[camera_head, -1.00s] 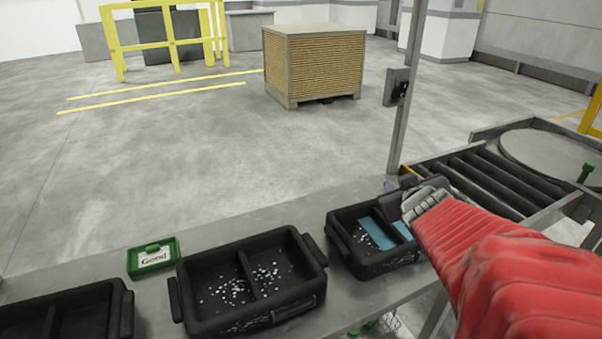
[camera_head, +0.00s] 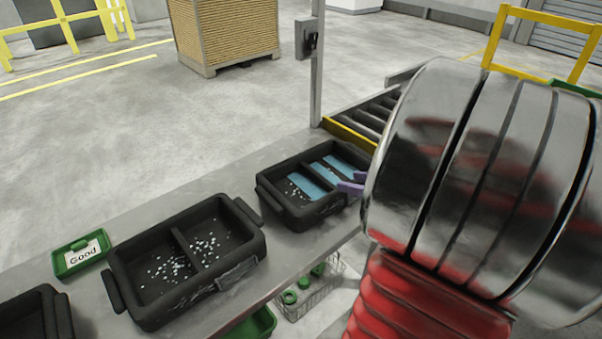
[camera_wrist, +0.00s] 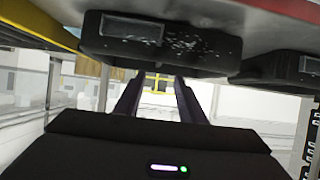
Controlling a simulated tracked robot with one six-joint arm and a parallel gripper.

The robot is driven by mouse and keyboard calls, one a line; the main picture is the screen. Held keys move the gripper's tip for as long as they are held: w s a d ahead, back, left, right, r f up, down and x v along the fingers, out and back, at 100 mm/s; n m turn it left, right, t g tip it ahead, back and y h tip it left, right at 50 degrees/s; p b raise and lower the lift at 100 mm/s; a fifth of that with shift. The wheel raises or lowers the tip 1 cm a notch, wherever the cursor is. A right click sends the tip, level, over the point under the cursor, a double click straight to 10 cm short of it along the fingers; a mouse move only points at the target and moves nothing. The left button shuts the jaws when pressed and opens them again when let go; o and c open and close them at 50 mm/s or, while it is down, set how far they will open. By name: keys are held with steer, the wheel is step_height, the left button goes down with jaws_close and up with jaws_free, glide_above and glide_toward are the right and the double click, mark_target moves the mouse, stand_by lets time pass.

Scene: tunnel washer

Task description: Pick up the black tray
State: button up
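Black trays stand in a row on a grey table. The right-hand black tray (camera_head: 312,217) has two compartments with blue pieces and white bits in it. A middle black tray (camera_head: 188,297) holds white bits, and part of another (camera_head: 30,318) shows at the lower left. My gripper (camera_head: 352,184) shows only as purple fingertips at the right end of the right-hand tray, the rest hidden behind my arm. In the wrist view, my gripper (camera_wrist: 158,98) has its two fingers apart with nothing between them. A black tray (camera_wrist: 160,68) appears above them there; contact is not visible.
A small green "Good" tray (camera_head: 80,254) sits on the table (camera_head: 140,217). A grey post (camera_head: 318,80) and roller conveyor (camera_head: 365,120) stand beyond the right-hand tray. A wire basket (camera_head: 312,290) with green items is below the table's front edge. Open floor lies behind.

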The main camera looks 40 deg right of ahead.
mark_target(321, 176)
stand_by(0.3)
steer(key=shift+x, duration=4.3)
steer(key=shift+w, duration=0.1)
steer(key=shift+x, duration=2.55)
steer(key=shift+a, duration=0.1)
jaws_close()
